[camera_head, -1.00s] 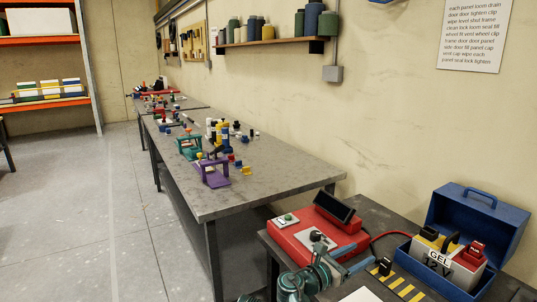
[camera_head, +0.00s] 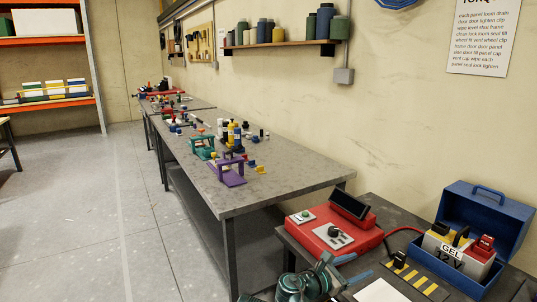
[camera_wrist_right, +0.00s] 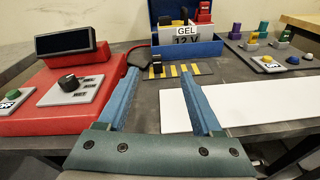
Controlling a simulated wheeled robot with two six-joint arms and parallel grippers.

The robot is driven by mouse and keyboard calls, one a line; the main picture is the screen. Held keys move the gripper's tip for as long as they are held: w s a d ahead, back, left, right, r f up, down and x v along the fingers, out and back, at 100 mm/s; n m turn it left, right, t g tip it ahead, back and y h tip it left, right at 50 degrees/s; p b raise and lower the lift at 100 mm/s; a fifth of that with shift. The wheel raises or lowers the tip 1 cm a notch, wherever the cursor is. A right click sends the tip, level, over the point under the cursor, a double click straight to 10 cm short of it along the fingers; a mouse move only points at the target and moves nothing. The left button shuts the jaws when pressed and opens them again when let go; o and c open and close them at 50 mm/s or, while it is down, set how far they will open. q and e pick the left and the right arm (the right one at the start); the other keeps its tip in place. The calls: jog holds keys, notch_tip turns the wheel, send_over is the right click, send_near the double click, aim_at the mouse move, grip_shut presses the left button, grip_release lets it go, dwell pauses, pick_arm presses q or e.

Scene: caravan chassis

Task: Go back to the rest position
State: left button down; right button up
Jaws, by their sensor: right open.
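My right gripper (camera_head: 348,268) is low in the head view, in front of the red device and above the near edge of the dark bench. It is open. In the right wrist view, its two blue fingers (camera_wrist_right: 160,85) stand apart with nothing between them. The red device (camera_head: 305,234) with a dark screen, a black knob and a green button is just beyond it. My left gripper is not in view.
A blue case (camera_head: 515,232) holds a battery marked GEL 12 V (camera_head: 455,256). A yellow-and-black striped pad (camera_wrist_right: 186,70) and a white sheet (camera_wrist_right: 250,103) lie on the bench. A long grey table (camera_head: 285,188) carries several small parts. The floor at left is clear.

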jog(key=s+a+f+m+g+y+p, duration=0.3)
jog(key=s+a+m+y+p, duration=0.3)
jog(key=s+a+m, duration=0.2)
jog(key=s+a+f+m+g+y+p, duration=0.3)
jog(key=s+a+m+g+y+p, duration=0.2)
jog(key=a+m, duration=0.5)
jog(key=s+y+p, duration=0.1)
jog(key=s+y, duration=0.1)
jog(key=s, duration=0.1)
jog(key=shift+s+p, duration=0.3)
jog(key=shift+s, duration=0.05)
